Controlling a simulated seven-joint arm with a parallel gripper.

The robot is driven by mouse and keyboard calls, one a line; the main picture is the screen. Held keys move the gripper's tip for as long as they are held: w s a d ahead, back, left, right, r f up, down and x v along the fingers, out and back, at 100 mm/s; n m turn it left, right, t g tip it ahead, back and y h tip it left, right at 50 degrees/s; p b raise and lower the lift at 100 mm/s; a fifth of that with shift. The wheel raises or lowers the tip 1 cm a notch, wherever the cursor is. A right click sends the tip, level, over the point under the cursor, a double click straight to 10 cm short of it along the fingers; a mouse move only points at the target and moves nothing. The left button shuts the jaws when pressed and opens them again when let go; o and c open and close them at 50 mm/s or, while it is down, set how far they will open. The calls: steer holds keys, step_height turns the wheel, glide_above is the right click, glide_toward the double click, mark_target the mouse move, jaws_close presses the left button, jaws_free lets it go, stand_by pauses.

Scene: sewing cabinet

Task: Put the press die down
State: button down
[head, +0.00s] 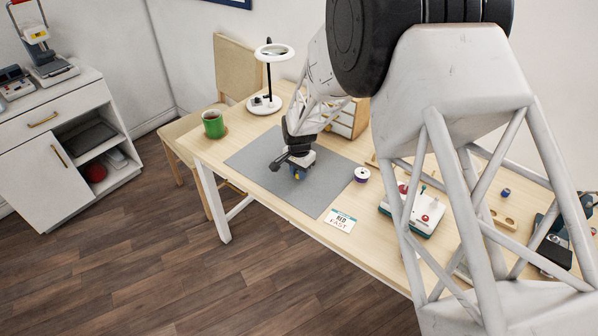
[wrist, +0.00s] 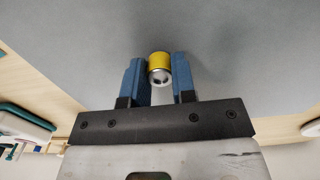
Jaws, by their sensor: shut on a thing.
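My gripper (wrist: 158,80) has two blue fingers. It is shut on the press die (wrist: 159,62), a small cylinder with a yellow band and a silver metal end. In the head view my gripper (head: 297,173) is low over the grey mat (head: 258,152), with a bit of yellow showing at the fingertips. In the wrist view the grey mat (wrist: 228,45) fills the background behind the die. I cannot tell whether the die touches the mat.
A green mug (head: 213,124) and a ring lamp (head: 264,104) stand at the table's left end. A spool (head: 361,174), a label card (head: 340,220) and a grey box with red knobs (head: 415,212) lie right of the mat. The mat around my gripper is clear.

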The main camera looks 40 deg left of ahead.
steer(key=shift+f, duration=0.1)
steer(key=c, duration=0.9)
jaws_free()
steer(key=shift+c, duration=0.2)
step_height(320, 180, up, 12)
steer(key=shift+r, duration=0.2)
stand_by(0.5)
